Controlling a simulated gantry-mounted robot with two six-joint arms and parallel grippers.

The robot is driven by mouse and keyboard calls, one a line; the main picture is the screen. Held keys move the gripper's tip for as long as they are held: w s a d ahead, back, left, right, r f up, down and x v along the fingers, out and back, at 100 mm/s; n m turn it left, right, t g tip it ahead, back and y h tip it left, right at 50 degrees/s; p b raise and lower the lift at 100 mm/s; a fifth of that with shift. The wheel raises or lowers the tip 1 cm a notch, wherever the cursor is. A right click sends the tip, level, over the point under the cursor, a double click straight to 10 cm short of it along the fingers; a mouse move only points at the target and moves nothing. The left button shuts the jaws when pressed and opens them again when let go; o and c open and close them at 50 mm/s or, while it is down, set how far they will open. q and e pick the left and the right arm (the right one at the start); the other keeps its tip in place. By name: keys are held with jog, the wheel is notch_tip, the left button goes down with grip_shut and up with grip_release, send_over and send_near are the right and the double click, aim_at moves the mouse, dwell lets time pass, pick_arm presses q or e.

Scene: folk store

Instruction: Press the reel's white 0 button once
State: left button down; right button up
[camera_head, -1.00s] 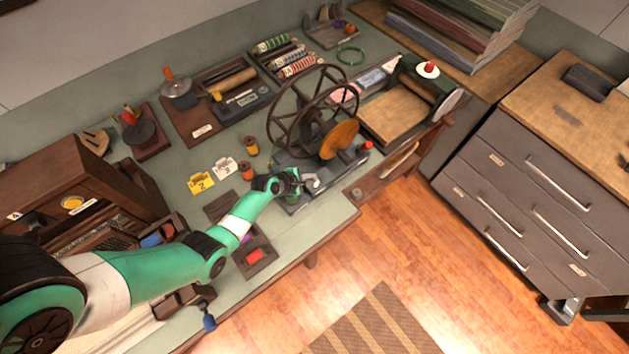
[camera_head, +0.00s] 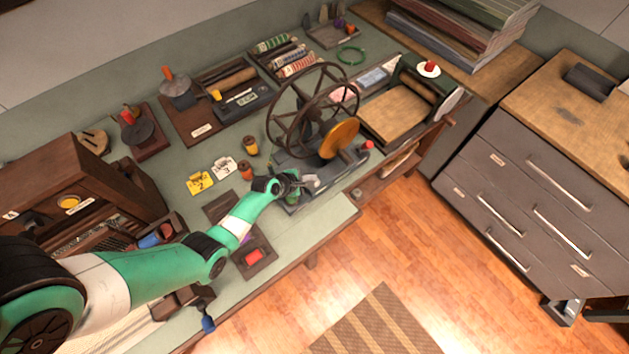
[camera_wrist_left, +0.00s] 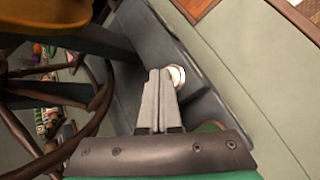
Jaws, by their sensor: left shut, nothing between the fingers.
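The reel is a dark spoked wheel (camera_head: 277,134) with an orange disc (camera_head: 339,138), on a grey base (camera_head: 292,163) on the green-grey workbench. In the left wrist view the base (camera_wrist_left: 212,110) runs diagonally, and a round white button (camera_wrist_left: 178,75) sits on it. Its marking cannot be read. My left gripper (camera_head: 312,184) is at the front of the reel's base. In the wrist view its fingers (camera_wrist_left: 159,78) are shut and empty, with the tips right beside the button and partly overlapping its left edge. Whether they touch it cannot be told. My right gripper is out of view.
A red knob (camera_head: 367,145) stands on the right end of the reel base. Number cards (camera_head: 200,184) and thread spools (camera_head: 246,171) lie left of the reel. A press with a wooden bed (camera_head: 396,118) stands to the right. The bench's front edge is close below the gripper.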

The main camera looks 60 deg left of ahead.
pick_arm(q)
jog(key=shift+f+b, duration=0.3)
jog(key=shift+f, duration=0.05)
jog(key=shift+r, duration=0.15)
dwell(0.4)
jog(key=shift+r+p, duration=0.8)
jog(key=shift+p, duration=0.2)
notch_tip(320, 180, up, 5)
jog(key=p, duration=0.5)
dwell(0.3)
